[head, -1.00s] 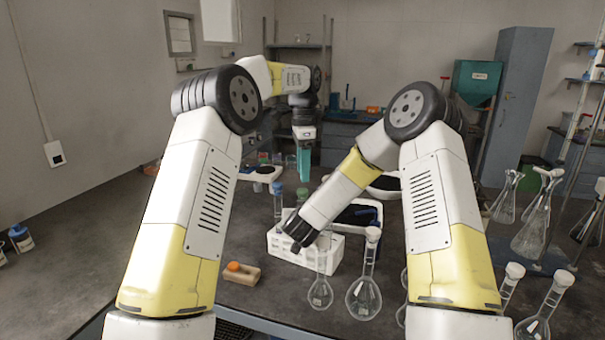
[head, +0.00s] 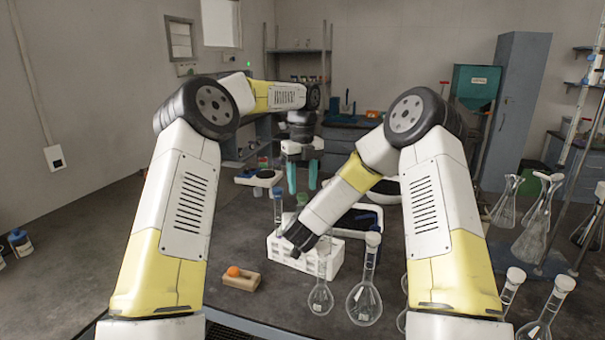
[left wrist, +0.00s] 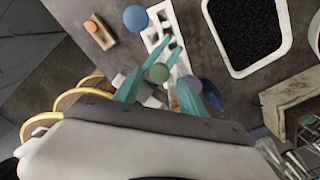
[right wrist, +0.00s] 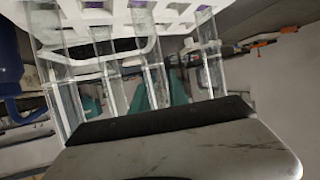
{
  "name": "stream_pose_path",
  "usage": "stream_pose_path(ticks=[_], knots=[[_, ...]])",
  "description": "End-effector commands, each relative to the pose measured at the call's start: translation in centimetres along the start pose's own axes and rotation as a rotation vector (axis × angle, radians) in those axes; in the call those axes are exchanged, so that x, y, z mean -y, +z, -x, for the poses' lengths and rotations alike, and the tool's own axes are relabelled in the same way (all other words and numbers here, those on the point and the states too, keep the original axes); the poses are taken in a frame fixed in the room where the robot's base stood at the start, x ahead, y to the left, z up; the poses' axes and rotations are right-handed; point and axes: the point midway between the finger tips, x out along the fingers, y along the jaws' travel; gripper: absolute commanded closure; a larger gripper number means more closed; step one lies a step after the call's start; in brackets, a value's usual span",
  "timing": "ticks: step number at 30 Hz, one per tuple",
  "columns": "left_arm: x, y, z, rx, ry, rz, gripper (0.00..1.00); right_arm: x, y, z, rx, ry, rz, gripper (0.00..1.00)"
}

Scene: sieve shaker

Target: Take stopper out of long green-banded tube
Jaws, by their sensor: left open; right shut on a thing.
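The green stopper (head: 302,198) shows over the white rack (head: 282,250). My left gripper (head: 302,188) points down above it with its teal fingers spread. In the left wrist view the green stopper (left wrist: 159,73) appears between these fingers, with no clear contact. A tube with a blue stopper (head: 277,204) stands to the left. My right gripper (right wrist: 153,95) is low at the rack, its fingers mostly hidden in the head view. In the right wrist view it is shut on a clear tube (right wrist: 152,68) below the white lattice. No green band is visible there.
A wooden block with an orange stopper (head: 241,278) lies in front of the rack. Glass flasks (head: 364,297) stand close on the right. A white tray with dark contents (left wrist: 247,35) is behind the rack.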

Motion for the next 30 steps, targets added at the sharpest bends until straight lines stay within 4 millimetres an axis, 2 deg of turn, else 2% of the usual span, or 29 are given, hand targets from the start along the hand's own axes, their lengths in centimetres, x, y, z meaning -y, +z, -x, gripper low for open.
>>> stream_pose_path(ticks=[3, 9, 19, 20, 24, 27, 30], knots=[[-0.1, 0.0, -2.0, -0.002, 0.002, 0.000, 0.52, 0.0, 0.0, 0.0, -0.001, 0.000, 0.000, 1.00], [0.0, 0.0, -3.9, -0.001, 0.001, 0.001, 0.52, 0.0, 0.0, 0.0, 0.000, 0.000, 0.000, 1.00], [0.0, 0.0, -4.2, 0.000, -0.001, 0.002, 0.52, 0.0, 0.0, 0.0, 0.000, 0.000, 0.000, 1.00], [0.0, 0.0, -4.2, 0.000, 0.000, 0.002, 0.56, 0.0, 0.0, 0.0, 0.000, 0.000, 0.000, 1.00], [0.0, 0.0, -4.2, 0.000, 0.000, 0.002, 0.83, 0.0, 0.0, 0.0, 0.000, 0.000, 0.000, 1.00], [0.0, 0.0, -4.2, 0.000, 0.000, 0.002, 1.00, 0.0, 0.0, 0.0, 0.000, 0.000, 0.000, 1.00], [0.0, 0.0, -4.2, 0.000, 0.000, 0.002, 1.00, 0.0, 0.0, 0.0, 0.000, 0.000, 0.000, 1.00]])
